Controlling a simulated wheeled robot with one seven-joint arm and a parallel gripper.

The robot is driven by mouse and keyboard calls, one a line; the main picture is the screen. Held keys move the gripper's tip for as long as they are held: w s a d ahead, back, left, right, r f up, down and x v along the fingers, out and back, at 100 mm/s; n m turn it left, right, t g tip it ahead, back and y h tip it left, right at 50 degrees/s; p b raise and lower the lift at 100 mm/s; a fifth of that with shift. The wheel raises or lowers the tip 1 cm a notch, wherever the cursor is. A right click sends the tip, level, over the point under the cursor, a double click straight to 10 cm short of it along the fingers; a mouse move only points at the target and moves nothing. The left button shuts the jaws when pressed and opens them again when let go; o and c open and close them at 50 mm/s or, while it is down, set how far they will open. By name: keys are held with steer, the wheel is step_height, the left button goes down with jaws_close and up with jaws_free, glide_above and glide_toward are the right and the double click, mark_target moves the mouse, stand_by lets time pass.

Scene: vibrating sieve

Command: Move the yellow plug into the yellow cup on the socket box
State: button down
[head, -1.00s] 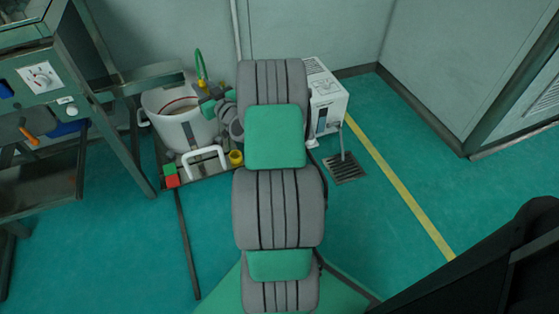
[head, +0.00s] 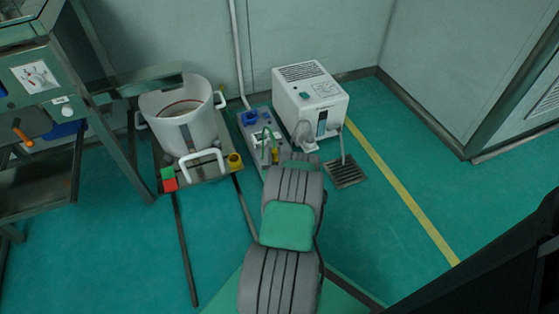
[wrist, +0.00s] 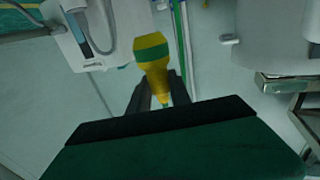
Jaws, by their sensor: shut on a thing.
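The yellow plug (wrist: 152,62) with a green band is between the fingers of my gripper (wrist: 160,88) in the wrist view, and the gripper is shut on it. In the head view my arm hides most of the gripper, above the front end of the grey socket box (head: 243,131). A small yellow patch (head: 275,155) shows there beside my arm; I cannot tell whether it is the plug or the yellow cup. A green cable (head: 266,131) loops above the box. A blue cup (head: 249,118) sits at the box's far end.
A white pot (head: 181,132) stands on a low platform left of the box, with a yellow piece (head: 235,161) at its corner. A white machine (head: 311,98) stands close on the right. A floor drain (head: 346,172) and open green floor lie further right.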

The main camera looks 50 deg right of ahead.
steer(key=w+d+f+b, duration=0.1)
steer(key=d+f+b, duration=0.1)
steer(key=f, duration=0.1)
steer(key=w+d+f+b, duration=0.1)
steer(key=d+f+b, duration=0.2)
steer(key=f, duration=0.1)
steer(key=w+d+f+b, duration=0.1)
steer(key=d+f+b, duration=0.2)
steer(key=f, duration=0.1)
steer(key=shift+w, duration=0.4)
steer(key=shift+r, duration=0.15)
steer(key=c, duration=1.2)
jaws_free()
